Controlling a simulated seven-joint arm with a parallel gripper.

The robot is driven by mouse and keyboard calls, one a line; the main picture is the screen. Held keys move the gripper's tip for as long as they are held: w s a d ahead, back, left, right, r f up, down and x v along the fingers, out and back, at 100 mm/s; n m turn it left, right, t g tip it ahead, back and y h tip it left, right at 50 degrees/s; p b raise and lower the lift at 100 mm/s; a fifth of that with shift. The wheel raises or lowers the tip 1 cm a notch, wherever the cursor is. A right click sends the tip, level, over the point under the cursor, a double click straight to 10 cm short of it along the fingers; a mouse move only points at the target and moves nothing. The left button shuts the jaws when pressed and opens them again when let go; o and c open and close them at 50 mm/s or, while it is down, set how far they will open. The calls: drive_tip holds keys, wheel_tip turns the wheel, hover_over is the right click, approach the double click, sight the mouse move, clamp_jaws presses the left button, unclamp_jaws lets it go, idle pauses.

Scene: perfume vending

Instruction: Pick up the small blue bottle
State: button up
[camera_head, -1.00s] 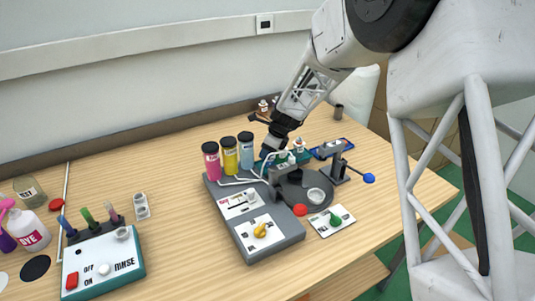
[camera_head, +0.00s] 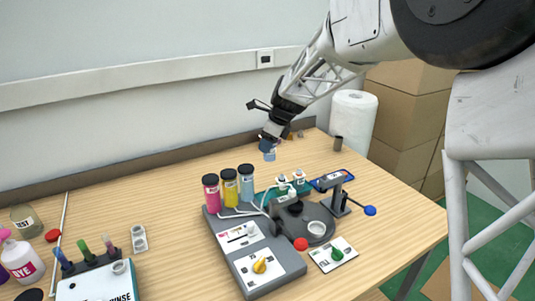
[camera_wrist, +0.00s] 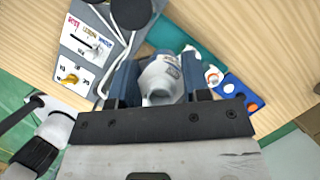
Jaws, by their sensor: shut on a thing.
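My gripper (camera_head: 268,149) is raised above the back part of the table, over empty space behind the dispensing machine. In the wrist view, its two dark blue fingers are shut on the small blue bottle (camera_wrist: 158,80), which looks pale and greyish there with a bluish label. In the head view, a light blue shape (camera_head: 269,154) shows at the fingertips, clear of the table. The fingers hide the bottle's sides.
The machine (camera_head: 275,271) stands below, with pink, yellow and light blue cylinders (camera_head: 246,184) at its back. Two small white bottles (camera_head: 299,179) stand on a teal tray (camera_head: 260,196). A paper roll (camera_head: 352,124) stands at the back right. A rinse box (camera_head: 96,287) is at the left.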

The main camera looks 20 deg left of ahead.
drive_tip(key=shift+r, duration=0.45)
drive_tip(key=shift+w+d, duration=0.1)
drive_tip(key=shift+d, duration=0.05)
idle(0.3)
